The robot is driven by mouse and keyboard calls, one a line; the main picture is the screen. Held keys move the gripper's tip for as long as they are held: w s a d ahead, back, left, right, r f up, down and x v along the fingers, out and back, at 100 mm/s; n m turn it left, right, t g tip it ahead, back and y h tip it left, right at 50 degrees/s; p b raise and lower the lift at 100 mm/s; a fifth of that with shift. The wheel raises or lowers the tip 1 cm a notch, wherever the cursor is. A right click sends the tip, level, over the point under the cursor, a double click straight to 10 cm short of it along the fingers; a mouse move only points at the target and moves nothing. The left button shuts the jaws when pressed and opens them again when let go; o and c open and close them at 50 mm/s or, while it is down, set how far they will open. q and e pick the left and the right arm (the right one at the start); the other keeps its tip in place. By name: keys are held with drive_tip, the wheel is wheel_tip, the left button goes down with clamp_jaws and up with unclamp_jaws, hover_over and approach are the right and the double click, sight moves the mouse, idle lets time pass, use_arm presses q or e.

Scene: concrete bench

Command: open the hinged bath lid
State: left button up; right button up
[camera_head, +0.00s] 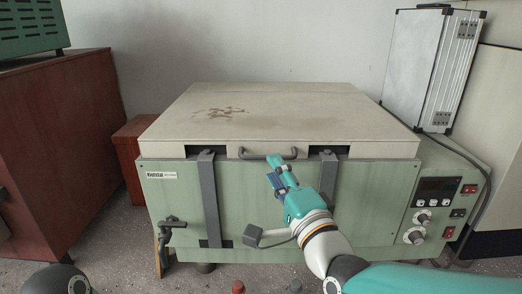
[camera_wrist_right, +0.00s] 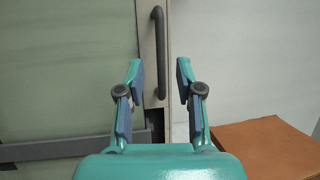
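The bath (camera_head: 265,215) is a pale green box with a cream hinged lid (camera_head: 290,110), which lies flat and closed on top. A dark bar handle (camera_head: 267,155) sits on the lid's front edge, and it also shows upright in the right wrist view (camera_wrist_right: 158,50). My right gripper (camera_head: 275,164) is at the handle from the front. In the right wrist view its two fingers (camera_wrist_right: 159,66) are spread, one on each side of the handle, with visible gaps and no clear contact. My left gripper is not in view.
Two grey straps (camera_head: 209,200) run down the bath front. A drain tap (camera_head: 172,228) sticks out at the lower left, and a control panel (camera_head: 436,205) is at the right. A red-brown cabinet (camera_head: 60,150) stands left; a metal case (camera_head: 430,65) stands behind right.

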drive_tip(key=p+x, duration=0.1)
drive_tip(key=x, duration=0.4)
clamp_jaws()
